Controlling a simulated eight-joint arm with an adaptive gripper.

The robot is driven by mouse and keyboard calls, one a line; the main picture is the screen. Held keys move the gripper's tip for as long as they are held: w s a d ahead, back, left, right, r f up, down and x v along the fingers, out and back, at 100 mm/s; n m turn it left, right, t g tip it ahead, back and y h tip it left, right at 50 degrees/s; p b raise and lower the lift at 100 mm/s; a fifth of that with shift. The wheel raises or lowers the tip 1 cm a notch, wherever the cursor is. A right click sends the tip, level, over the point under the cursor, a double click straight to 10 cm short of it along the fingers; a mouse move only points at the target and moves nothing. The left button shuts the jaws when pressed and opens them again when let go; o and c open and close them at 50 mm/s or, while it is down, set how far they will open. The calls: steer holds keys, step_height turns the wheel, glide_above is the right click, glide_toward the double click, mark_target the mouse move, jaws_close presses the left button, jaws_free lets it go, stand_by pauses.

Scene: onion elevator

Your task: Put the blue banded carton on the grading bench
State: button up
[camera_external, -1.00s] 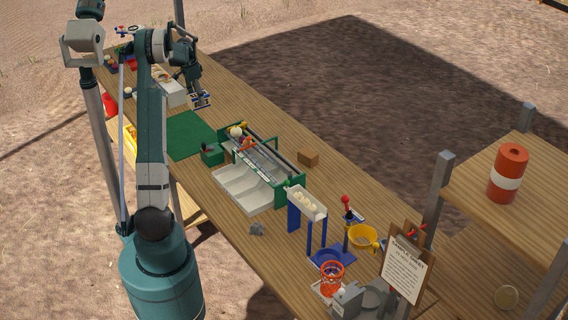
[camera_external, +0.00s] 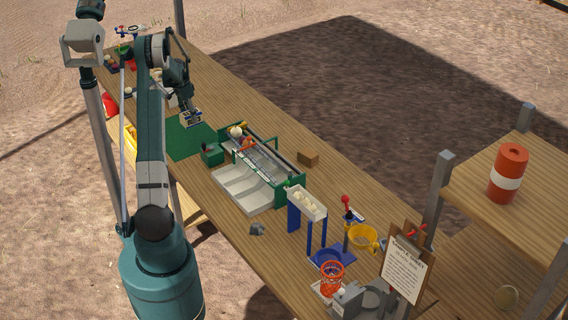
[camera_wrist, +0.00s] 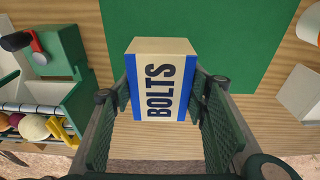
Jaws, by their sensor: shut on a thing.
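The blue banded carton (camera_wrist: 161,88) is a cream box with blue bands at its sides and the word BOLTS on its face. My gripper (camera_wrist: 162,105) is shut on it, with a dark green finger at either side. In the outside view my gripper (camera_external: 190,119) holds the small blue and white carton over or beside the far end of a green mat (camera_external: 184,148). I cannot tell its height there. The long wooden bench (camera_external: 262,112) lies below; which part is the grading bench is not marked in view.
A green-framed machine (camera_external: 290,178) with white trays stands nearer than the mat. A white and blue stand (camera_external: 306,204), yellow cup (camera_external: 362,239) and clipboard (camera_external: 403,272) are closer. Bare wood lies right of the mat.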

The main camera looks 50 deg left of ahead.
steer(key=shift+f, duration=0.15)
steer(key=shift+f, duration=3)
steer(key=shift+f, duration=1.85)
steer(key=shift+f+b, duration=0.2)
steer(key=shift+b, duration=0.1)
steer(key=o, duration=1)
steer(key=shift+r, duration=0.15)
steer(key=r, duration=0.4)
steer(key=s+r, duration=0.1)
steer(key=r, duration=0.3)
steer(key=s+r, duration=0.1)
steer(key=r, duration=0.3)
steer(key=shift+p, duration=0.35)
